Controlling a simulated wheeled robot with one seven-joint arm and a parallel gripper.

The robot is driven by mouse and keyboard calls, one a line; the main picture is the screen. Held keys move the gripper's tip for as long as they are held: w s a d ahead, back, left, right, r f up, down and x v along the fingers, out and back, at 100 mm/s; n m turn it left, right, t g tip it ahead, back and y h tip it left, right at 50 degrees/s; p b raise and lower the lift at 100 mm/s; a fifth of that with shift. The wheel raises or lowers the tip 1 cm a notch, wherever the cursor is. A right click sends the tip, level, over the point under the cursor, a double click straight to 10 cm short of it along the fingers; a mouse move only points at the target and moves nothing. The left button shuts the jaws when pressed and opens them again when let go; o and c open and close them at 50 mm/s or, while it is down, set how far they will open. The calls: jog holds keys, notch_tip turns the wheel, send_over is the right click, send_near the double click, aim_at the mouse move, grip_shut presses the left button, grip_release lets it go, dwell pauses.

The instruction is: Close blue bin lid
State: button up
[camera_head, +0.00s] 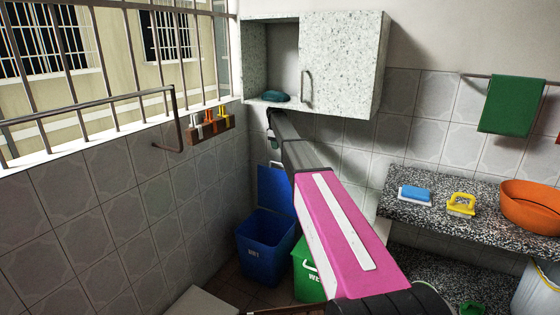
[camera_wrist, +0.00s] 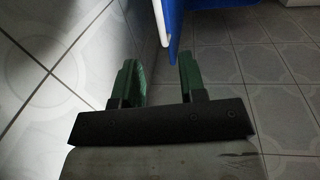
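The blue bin (camera_head: 263,246) stands on the floor by the tiled wall. Its blue lid (camera_head: 274,188) is open, raised upright at the back of the bin. My gripper (camera_wrist: 161,76) is open, with two green fingers apart and nothing held between them. In the wrist view, a blue panel (camera_wrist: 173,28) with a white bar beside it, which looks like the lid, is just past the fingertips, close to the right finger. I cannot tell whether they touch. In the head view the gripper is small and mostly hidden, near the wall above the lid.
A green bin (camera_head: 308,272) stands right of the blue bin, partly behind my arm. A wall cabinet (camera_head: 345,62) with one open side hangs above. A rack (camera_head: 210,127) is on the left wall. A granite counter (camera_head: 420,215) at right holds a sponge, a brush and an orange basin.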

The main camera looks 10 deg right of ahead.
jog(key=f, duration=0.3)
jog(key=w+f, duration=0.1)
jog(key=f, duration=0.3)
jog(key=d+f, duration=0.1)
jog(key=f, duration=0.2)
jog(key=shift+w+f, duration=0.2)
jog(key=shift+f, duration=0.1)
jog(key=shift+s+a, duration=0.1)
grip_shut()
